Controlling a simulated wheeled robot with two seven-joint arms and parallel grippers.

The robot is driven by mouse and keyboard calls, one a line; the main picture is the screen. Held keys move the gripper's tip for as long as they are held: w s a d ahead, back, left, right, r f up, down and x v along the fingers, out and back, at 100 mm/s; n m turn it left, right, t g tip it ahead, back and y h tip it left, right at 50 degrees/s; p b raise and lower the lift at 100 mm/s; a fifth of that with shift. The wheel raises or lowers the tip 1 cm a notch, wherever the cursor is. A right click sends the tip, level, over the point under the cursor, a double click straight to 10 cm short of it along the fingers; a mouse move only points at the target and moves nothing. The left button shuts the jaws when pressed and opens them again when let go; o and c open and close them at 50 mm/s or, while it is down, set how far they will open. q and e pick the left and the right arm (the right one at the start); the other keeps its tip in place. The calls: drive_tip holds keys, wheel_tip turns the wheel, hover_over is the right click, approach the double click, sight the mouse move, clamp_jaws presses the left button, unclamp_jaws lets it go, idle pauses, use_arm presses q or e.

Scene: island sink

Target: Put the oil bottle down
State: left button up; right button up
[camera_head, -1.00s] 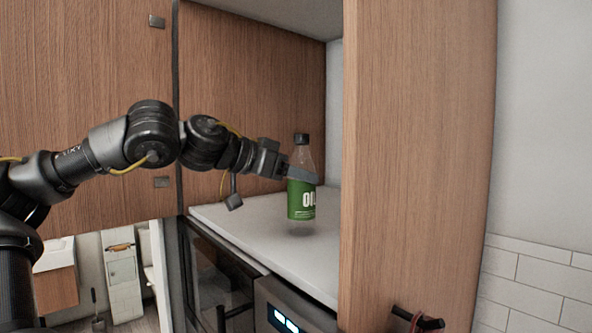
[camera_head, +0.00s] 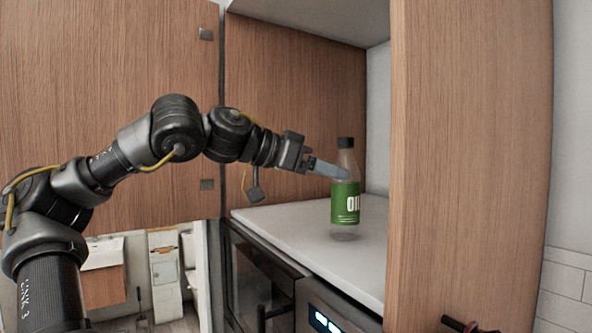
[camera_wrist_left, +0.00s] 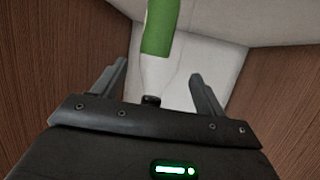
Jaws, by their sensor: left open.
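The oil bottle (camera_head: 346,203), clear with a dark cap and a green label, stands upright on the white shelf surface (camera_head: 290,222) inside the wooden cabinet niche. My left gripper (camera_head: 338,171) is at the bottle's upper left, with a finger overlapping its shoulder in the head view. In the left wrist view the gripper (camera_wrist_left: 160,70) is open, with a finger on each side and visible gaps around the bottle (camera_wrist_left: 161,30). The bottle's far end is cut off there. My right gripper is out of view.
A wooden side panel (camera_head: 465,150) stands close to the right of the bottle. An appliance with a lit display (camera_head: 325,322) is below the shelf. A wooden cabinet front (camera_head: 110,100) is behind my left arm. White surface is free left of the bottle.

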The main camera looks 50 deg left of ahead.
use_arm(q)
drive_tip(key=b+v, duration=0.2)
drive_tip(key=v, duration=0.6)
idle(0.4)
